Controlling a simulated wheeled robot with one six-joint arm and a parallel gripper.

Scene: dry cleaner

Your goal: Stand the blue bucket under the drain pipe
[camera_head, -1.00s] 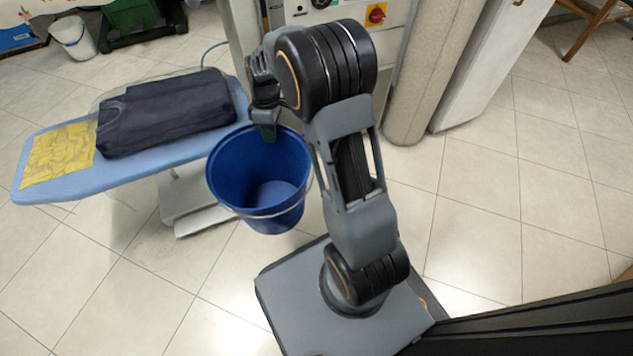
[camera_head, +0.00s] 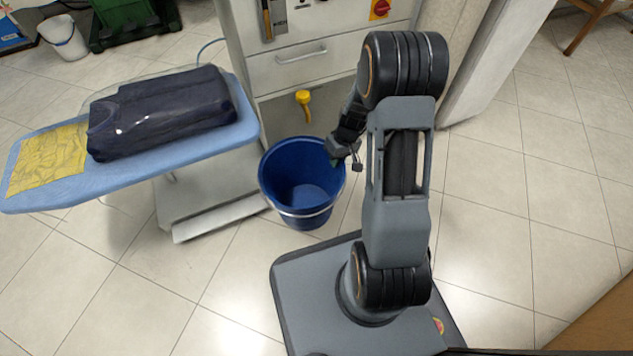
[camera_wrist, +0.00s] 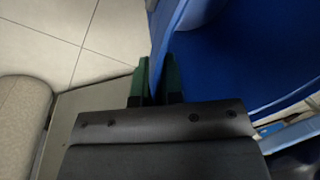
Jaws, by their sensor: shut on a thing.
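The blue bucket (camera_head: 303,205) is upright and looks empty, in front of the grey cabinet. My gripper (camera_head: 338,160) is shut on its right rim. In the wrist view my gripper's green fingers (camera_wrist: 155,88) pinch the edge of the blue bucket (camera_wrist: 225,70). A yellow pipe end (camera_head: 303,104), which looks like the drain pipe, hangs below the cabinet drawer, just behind and above the bucket's far rim in the head view. I cannot tell whether the bucket's base touches the floor.
An ironing board (camera_head: 50,190) with a dark wrapped bundle (camera_head: 160,110) and a yellow cloth (camera_head: 48,158) stands left of the bucket, close to it. The cabinet drawer (camera_head: 290,66) is above the pipe. A white bucket (camera_head: 65,38) stands far left. Tiled floor is clear in front.

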